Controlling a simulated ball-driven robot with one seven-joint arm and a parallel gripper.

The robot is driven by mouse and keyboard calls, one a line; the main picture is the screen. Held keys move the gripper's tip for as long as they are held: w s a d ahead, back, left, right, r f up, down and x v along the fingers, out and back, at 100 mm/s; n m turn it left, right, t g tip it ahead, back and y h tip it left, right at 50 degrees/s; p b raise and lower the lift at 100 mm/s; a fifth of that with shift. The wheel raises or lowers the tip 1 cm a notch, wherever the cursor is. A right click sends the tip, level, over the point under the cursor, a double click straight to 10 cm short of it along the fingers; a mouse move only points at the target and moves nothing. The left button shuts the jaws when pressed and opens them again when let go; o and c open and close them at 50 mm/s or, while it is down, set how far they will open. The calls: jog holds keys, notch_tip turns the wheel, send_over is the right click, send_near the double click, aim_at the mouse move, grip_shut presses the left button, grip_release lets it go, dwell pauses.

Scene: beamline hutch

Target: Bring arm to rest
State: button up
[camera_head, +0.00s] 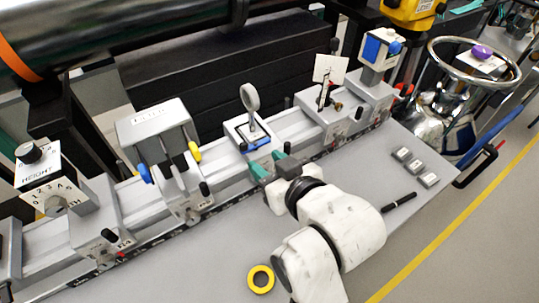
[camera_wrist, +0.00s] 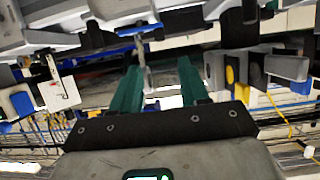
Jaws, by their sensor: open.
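My gripper (camera_head: 272,172) is at the end of my white arm, over the front edge of the rail in the head view. Its two green fingers are apart, and nothing shows between their tips. In the wrist view my gripper (camera_wrist: 160,85) points at the bench hardware, with the fingers spread. In the head view a round lens on a post (camera_head: 250,98) stands on a blue-edged carriage just beyond the fingertips. I cannot tell whether the fingers touch the carriage.
A grey box mount (camera_head: 155,122) with blue and yellow knobs stands left, and a square white plate (camera_head: 330,69) right. A yellow tape ring (camera_head: 260,279), a black pen (camera_head: 399,202) and small grey blocks (camera_head: 415,166) lie on the bench. The front bench surface is mostly clear.

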jog(key=s+d+f+m+g+h, duration=0.1)
jog(key=s+d+f, duration=0.1)
jog(key=d+f, duration=0.2)
jog(key=s+d+f+m+g+h, duration=0.1)
jog(key=s+d+f+h, duration=0.1)
jog(key=d+f, duration=0.3)
jog(key=s+d+f+m+g+h, duration=0.1)
jog(key=s+d+f, duration=0.3)
jog(key=d+f, duration=0.1)
jog(key=shift+d+m+g+h, duration=0.3)
jog(key=shift+d+g, duration=0.1)
jog(key=shift+d, duration=0.3)
jog(key=s+d+f+m+g+h, duration=0.1)
jog(key=s+d+f+g, duration=0.2)
jog(key=s+d, duration=0.3)
jog(key=s+d+f+m+g+h, duration=0.1)
jog(key=s+d+f, duration=0.4)
jog(key=s, duration=0.7)
jog(key=shift+s+d+f+m+g+h, duration=0.4)
jog(key=shift+d+m+g, duration=0.4)
jog(key=shift+d+g, duration=0.35)
